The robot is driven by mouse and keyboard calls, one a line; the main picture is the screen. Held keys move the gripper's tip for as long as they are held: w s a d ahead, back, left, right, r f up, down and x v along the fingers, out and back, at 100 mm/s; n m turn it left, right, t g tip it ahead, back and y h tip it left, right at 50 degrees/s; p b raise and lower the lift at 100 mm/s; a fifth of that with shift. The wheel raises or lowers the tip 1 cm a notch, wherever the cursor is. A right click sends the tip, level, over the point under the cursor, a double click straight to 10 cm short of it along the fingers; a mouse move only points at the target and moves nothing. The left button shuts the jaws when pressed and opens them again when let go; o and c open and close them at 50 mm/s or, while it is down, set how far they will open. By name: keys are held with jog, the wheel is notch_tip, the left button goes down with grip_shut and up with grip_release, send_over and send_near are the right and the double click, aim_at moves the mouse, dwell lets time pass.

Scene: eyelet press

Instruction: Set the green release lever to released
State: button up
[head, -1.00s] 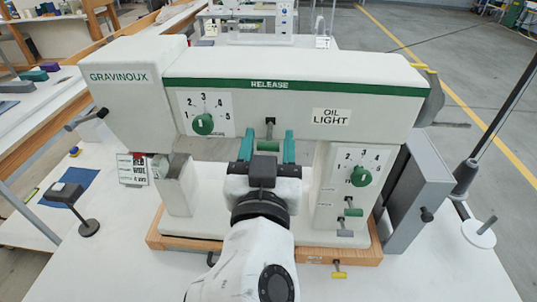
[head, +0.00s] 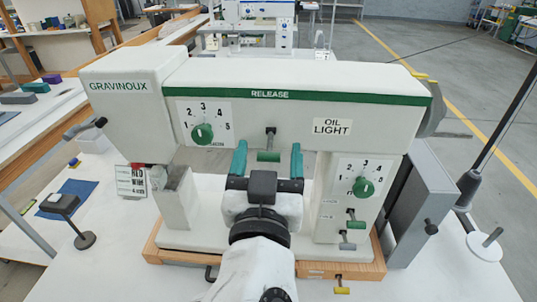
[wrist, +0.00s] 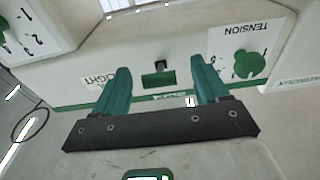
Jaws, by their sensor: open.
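A green-tipped lever (head: 269,156) on a short metal stem hangs from the front of the white press, below the green "RELEASE" stripe (head: 270,94). In the wrist view its green tip (wrist: 158,80) shows between my fingers. My gripper (head: 268,160) is open, with one teal finger on each side of the tip and a visible gap on both sides. It also shows in the wrist view (wrist: 162,82). I see no contact with the lever. How far the tip lies from the fingers in depth is hard to tell.
A numbered green dial (head: 203,134) is on the left and another (head: 363,187) on the right post. A smaller green lever (head: 356,223) and a grey lever (head: 347,243) sit below the right dial. The press stands on a wooden base (head: 325,269). A thread stand is at right.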

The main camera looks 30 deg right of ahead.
jog(key=b+v, duration=0.2)
jog(key=v, duration=0.8)
jog(key=shift+s+a+f, duration=0.1)
jog(key=shift+s, duration=0.05)
